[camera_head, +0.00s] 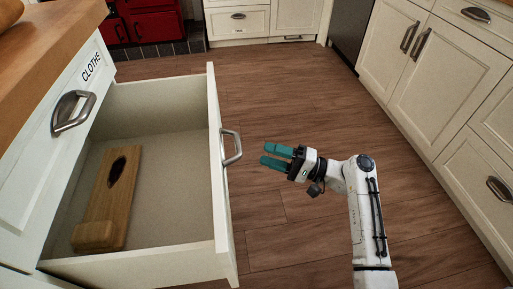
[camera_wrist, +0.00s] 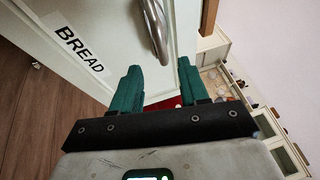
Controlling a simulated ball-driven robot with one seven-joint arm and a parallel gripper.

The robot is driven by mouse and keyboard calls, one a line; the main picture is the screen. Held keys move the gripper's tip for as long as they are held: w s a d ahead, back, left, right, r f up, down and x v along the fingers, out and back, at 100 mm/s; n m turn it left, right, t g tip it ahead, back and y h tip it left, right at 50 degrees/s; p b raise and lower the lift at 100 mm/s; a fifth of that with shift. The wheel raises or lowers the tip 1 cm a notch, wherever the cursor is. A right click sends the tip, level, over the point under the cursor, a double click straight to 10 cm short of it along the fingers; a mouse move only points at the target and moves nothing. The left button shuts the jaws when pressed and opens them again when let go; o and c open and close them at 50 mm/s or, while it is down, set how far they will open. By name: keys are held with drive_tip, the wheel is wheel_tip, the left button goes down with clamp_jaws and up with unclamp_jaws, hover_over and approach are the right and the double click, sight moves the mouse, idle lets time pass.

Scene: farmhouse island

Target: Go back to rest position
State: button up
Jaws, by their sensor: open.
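My gripper (camera_head: 270,156) has teal fingers and is open and empty. In the head view it hangs over the wooden floor, just right of the front of a pulled-out white drawer and a small gap from its metal handle (camera_head: 232,148). In the wrist view the fingers (camera_wrist: 160,85) point towards a white drawer front (camera_wrist: 112,35) with a "BREAD" label and a metal handle (camera_wrist: 157,30). I see nothing between the fingers.
The open drawer (camera_head: 218,170) holds a wooden board (camera_head: 110,195) with a dark oval opening. White cabinets (camera_head: 435,75) line the right side. Wooden floor (camera_head: 290,90) lies clear between.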

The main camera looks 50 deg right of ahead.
drive_tip(key=shift+s+d+f, duration=0.15)
drive_tip(key=shift+s+d, duration=0.15)
drive_tip(key=shift+s, duration=0.25)
drive_tip(key=s+a+f+n+g+h, duration=0.1)
drive_tip(key=s+a+f+n+g, duration=0.5)
drive_tip(key=a+f+g, duration=0.45)
drive_tip(key=s+f+n+g+h, duration=0.2)
drive_tip(key=s+n+g+h, duration=0.55)
drive_tip(key=s, duration=0.65)
wheel_tip(320, 180, up, 28)
drive_tip(key=m+t+h+p, duration=0.1)
drive_tip(key=h+p, duration=0.1)
drive_tip(key=p, duration=2.6)
drive_tip(key=shift+d+t, duration=0.25)
drive_tip(key=shift+t, duration=0.15)
